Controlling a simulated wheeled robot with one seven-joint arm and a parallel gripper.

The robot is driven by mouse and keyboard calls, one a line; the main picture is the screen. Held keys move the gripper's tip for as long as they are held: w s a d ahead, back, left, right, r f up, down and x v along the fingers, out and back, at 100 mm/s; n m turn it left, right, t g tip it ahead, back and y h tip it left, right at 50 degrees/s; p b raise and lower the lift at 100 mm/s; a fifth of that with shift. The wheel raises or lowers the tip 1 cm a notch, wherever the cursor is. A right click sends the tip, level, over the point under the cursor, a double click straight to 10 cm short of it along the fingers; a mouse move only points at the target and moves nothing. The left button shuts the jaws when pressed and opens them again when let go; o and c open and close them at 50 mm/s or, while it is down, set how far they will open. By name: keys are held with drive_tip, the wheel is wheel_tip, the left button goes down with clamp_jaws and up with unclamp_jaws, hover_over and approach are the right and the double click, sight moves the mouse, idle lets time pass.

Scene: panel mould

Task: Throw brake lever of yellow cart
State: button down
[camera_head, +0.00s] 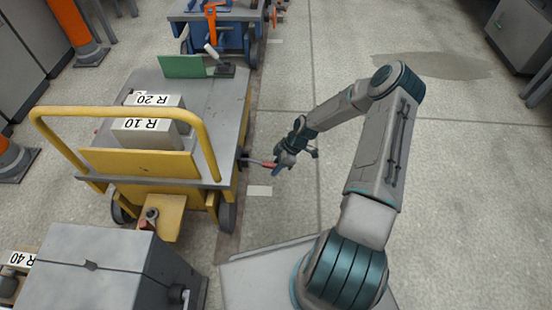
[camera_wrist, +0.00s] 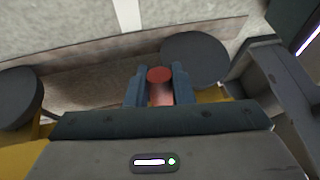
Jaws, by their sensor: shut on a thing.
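The yellow cart (camera_head: 150,195) stands at the left in the head view, with a grey deck and a yellow push rail. Its brake lever (camera_head: 262,163) sticks out from the right side of the cart, with a red grip at its outer end. My gripper (camera_head: 277,164) is at that outer end, beside the cart. In the wrist view the red grip (camera_wrist: 159,76) sits between the two blue-grey fingers of my gripper (camera_wrist: 158,92), which are shut on it. Much of the lever's shaft is hidden in the wrist view. Dark wheels of the cart (camera_wrist: 195,60) show on both sides.
Boxes marked R 10 (camera_head: 147,133) and R 20 (camera_head: 158,101) sit on the cart's deck. A blue cart (camera_head: 222,35) stands behind it, and a grey box (camera_head: 105,255) is in front. Open floor (camera_head: 460,190) lies to the right.

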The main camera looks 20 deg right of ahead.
drive_tip(key=shift+w+a+f+t+y+b, duration=0.1)
drive_tip(key=shift+a+f+t+y+b, duration=0.15)
drive_tip(key=shift+f+y+b, duration=0.25)
drive_tip(key=shift+w+a+f+t+y+b, duration=0.1)
drive_tip(key=shift+a+f+t+y+b, duration=0.15)
drive_tip(key=shift+f+y, duration=0.3)
drive_tip(key=c, duration=1.3)
unclamp_jaws()
drive_tip(key=p+v, duration=0.4)
drive_tip(key=v, duration=0.9)
drive_tip(key=shift+w+d+r+p, duration=0.1)
drive_tip(key=shift+d+r+p, duration=0.2)
drive_tip(key=shift+p, duration=0.1)
